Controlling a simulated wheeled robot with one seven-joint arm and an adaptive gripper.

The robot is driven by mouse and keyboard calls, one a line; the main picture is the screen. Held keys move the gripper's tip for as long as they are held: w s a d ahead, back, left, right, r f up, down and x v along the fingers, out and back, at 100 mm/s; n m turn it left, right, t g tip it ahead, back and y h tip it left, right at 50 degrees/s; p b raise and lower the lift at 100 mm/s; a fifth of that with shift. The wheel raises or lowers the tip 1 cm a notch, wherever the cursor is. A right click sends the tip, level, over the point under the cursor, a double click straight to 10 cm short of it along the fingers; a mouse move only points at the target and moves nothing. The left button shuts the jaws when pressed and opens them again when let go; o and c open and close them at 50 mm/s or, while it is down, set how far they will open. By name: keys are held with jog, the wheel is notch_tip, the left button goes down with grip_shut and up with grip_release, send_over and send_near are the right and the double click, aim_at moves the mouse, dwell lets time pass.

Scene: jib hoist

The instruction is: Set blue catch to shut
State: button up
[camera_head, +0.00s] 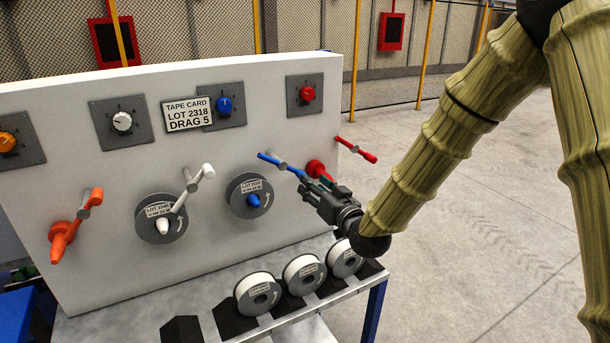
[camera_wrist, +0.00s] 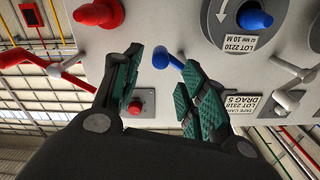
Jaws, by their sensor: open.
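The blue catch (camera_head: 267,158) is a thin bar on a grey pivot on the white panel, above and right of a dark reel with a blue hub (camera_head: 254,200). It slopes down to the right, and its left end is apart from the hub. My gripper (camera_head: 313,187) is open at the right end of the catch. In the wrist view, the blue catch (camera_wrist: 166,58) shows between and behind the green-padded fingers, near the right one. Part of it is hidden there, and I cannot tell whether a finger touches it. My gripper (camera_wrist: 160,72) holds nothing visible.
A red hub (camera_head: 315,168) and red catch (camera_head: 358,150) are close to my gripper on the right. White (camera_head: 193,185) and orange (camera_head: 74,225) catches are farther left. Dials line the panel top. White reels (camera_head: 258,293) stand on the shelf below. Open floor lies right.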

aim_at(283, 167)
jog(key=shift+p+x, duration=0.75)
jog(key=shift+x, duration=1.95)
grip_shut()
